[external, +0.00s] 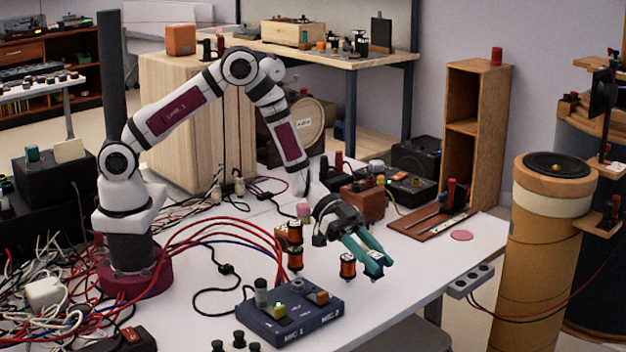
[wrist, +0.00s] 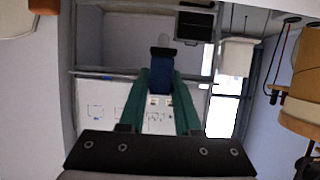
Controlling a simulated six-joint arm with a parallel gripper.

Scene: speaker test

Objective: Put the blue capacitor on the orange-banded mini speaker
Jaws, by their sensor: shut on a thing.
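My gripper (external: 372,252) has teal fingers and hangs above the front right part of the white table. In the wrist view, the gripper (wrist: 160,95) is shut on the blue capacitor (wrist: 160,77), a dark blue body with a black band at its far end. In the external view, the blue capacitor (external: 374,258) shows partly between the fingertips. A small black cylinder with an orange band (external: 348,265), which looks like the mini speaker, stands upright just left of the fingertips. A similar orange and black piece (external: 295,257) stands farther left. I cannot tell whether the capacitor touches anything below.
A dark blue control box (external: 290,312) lies in front of the gripper. Red cables (external: 225,225) arch across the table at left. A large speaker column (external: 555,240) stands right, beyond the table.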

